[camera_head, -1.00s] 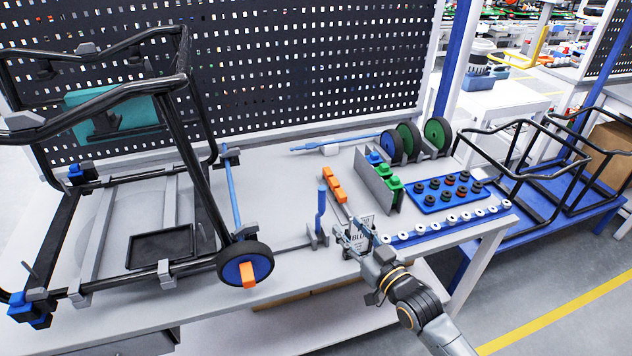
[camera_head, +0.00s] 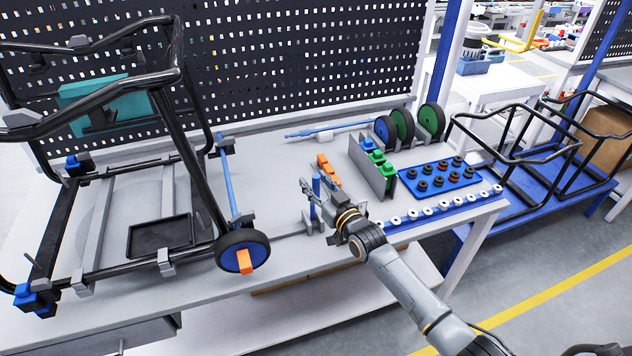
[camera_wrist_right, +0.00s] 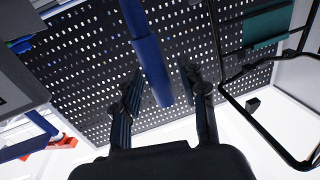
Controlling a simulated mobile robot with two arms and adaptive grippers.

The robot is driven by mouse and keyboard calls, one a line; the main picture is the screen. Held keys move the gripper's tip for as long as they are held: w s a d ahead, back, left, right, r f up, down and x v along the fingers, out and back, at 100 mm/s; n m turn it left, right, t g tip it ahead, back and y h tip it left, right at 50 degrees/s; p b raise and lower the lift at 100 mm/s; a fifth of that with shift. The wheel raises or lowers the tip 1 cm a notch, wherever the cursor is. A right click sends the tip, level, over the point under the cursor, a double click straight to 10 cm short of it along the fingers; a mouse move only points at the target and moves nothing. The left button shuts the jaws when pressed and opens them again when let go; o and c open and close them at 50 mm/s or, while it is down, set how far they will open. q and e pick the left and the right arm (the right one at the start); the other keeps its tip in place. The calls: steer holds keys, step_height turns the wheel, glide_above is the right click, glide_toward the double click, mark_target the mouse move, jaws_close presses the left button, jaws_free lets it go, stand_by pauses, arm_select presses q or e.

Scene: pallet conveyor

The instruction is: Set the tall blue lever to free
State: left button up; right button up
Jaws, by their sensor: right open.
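The tall blue lever (camera_head: 316,186) stands upright at the front middle of the workbench. My right gripper (camera_head: 318,204) is at the lever and partly covers its lower part in the head view. In the right wrist view the blue lever (camera_wrist_right: 147,55) runs down between the two spread fingers of my right gripper (camera_wrist_right: 162,72). The gripper is open, with gaps beside the lever, and I cannot tell whether either finger touches it. The lever's base and the lettered plate near it are mostly hidden by my gripper. My left gripper is not in view.
A black cart frame (camera_head: 188,150) with a wheel (camera_head: 228,258) stands left of the lever. Orange blocks (camera_head: 325,165), a grey divider (camera_head: 366,165) and a blue tray (camera_head: 440,177) lie behind and to the right. A rail with white rollers (camera_head: 428,210) runs along the front edge.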

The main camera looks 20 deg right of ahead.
jaws_close()
steer(key=shift+f, duration=0.1)
